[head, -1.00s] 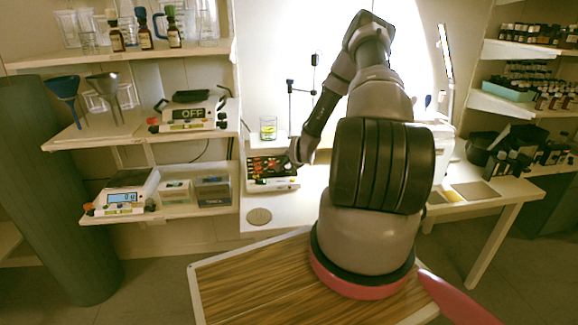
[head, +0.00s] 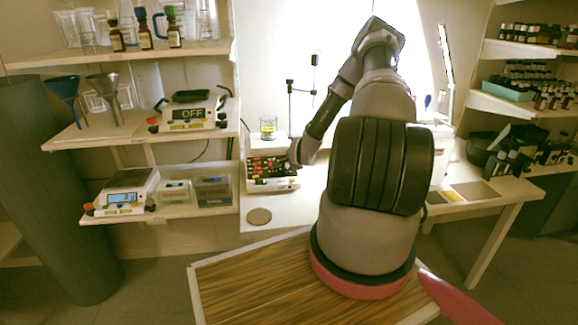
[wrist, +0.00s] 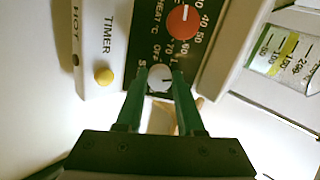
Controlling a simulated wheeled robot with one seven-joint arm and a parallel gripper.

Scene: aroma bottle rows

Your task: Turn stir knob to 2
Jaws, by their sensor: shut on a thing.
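In the wrist view, a small white stir knob (wrist: 160,77) sits on the dark panel (wrist: 160,40) of the hotplate stirrer. My gripper (wrist: 160,82) has its two green fingers on either side of this knob and is shut on it. A short dark mark shows on the knob's face, but its setting cannot be read because the fingers cover the labels around it. In the head view, my gripper (head: 295,153) is at the right side of the stirrer (head: 272,185); its fingers are too small to make out there.
A red heat knob (wrist: 183,20) and a yellow timer knob (wrist: 103,76) are close to the stir knob. Shelves with scales (head: 125,193) and bottles (head: 174,30) are at the left.

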